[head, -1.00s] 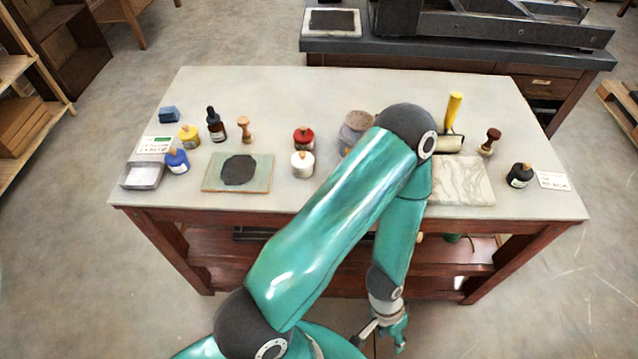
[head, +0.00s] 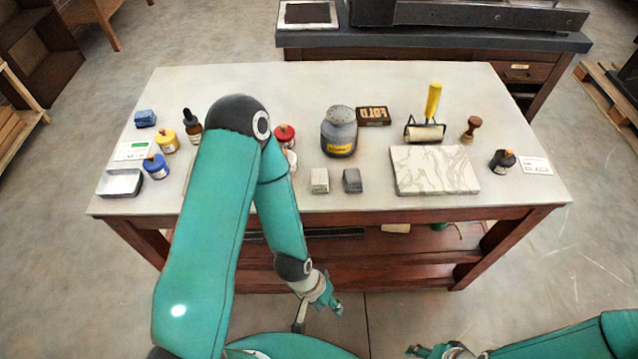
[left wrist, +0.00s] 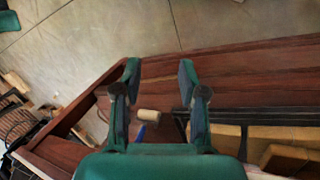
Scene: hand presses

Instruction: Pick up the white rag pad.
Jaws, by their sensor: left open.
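The white rag pad (head: 320,181) is a small off-white block near the front edge of the pale tabletop. A similar dark grey pad (head: 352,181) stands just to its right, with a small gap. My left gripper (head: 322,305) hangs in front of the table, below the tabletop edge and apart from the pad. In the left wrist view this gripper (left wrist: 158,68) is open and empty, above the lower shelf; the pad does not show there. My right gripper (head: 440,350) is partly in view at the bottom edge; its jaw opening is unclear.
Behind the pads stands a grey jar (head: 339,133) with a yellow label. A marbled slab (head: 434,170) lies to the right, with a yellow-handled roller (head: 425,131) behind it. Ink bottles, including a blue one (head: 156,167), stand left. The tabletop's front edge (head: 400,206) lies above my left gripper.

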